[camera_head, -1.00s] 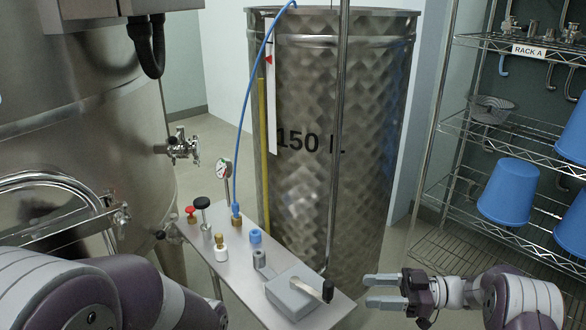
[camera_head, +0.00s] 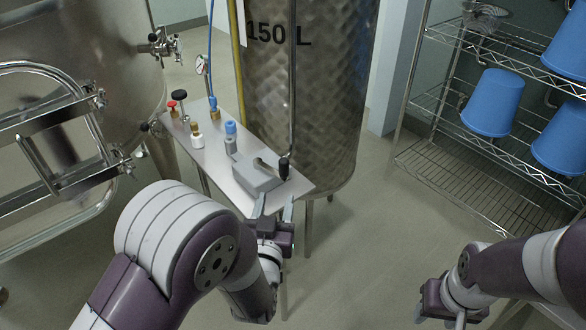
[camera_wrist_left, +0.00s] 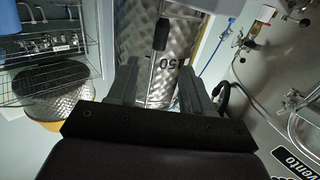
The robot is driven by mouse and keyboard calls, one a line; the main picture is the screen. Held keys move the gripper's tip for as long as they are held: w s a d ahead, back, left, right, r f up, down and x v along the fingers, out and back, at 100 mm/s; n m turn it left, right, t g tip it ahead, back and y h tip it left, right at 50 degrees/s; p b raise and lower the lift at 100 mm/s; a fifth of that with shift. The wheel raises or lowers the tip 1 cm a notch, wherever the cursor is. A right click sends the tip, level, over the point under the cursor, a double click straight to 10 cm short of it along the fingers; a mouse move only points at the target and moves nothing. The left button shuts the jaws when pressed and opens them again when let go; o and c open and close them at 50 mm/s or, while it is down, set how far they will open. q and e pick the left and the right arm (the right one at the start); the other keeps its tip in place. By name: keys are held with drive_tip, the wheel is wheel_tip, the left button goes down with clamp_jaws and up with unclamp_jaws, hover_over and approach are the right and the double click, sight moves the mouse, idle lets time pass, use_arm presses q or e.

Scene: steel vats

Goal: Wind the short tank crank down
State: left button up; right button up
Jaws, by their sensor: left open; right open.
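The crank is a grey box (camera_head: 256,179) with a short arm and an upright black knob (camera_head: 284,168), at the front right end of a steel bench plate (camera_head: 215,160). Behind it stands the short steel tank (camera_head: 320,100) marked 150 L. My left gripper (camera_head: 273,202) is open and empty, just in front of the box and knob, apart from the knob. In the left wrist view a black knob (camera_wrist_left: 161,34) shows beyond and between the open fingers (camera_wrist_left: 158,85). My right gripper (camera_head: 447,300) is at the lower right, away from the crank; its fingertips are hard to make out.
A large vat (camera_head: 90,60) stands at the left. A wire rack (camera_head: 470,190) with blue buckets (camera_head: 492,103) is at the right. The floor between is clear.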

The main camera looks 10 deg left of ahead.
sight(283, 169)
use_arm(q)
drive_tip(key=w, duration=0.8)
drive_tip(key=w+a+b, duration=0.1)
drive_tip(key=w, duration=0.3)
drive_tip(key=shift+w+a, duration=0.1)
drive_tip(key=shift+w, duration=0.15)
clamp_jaws()
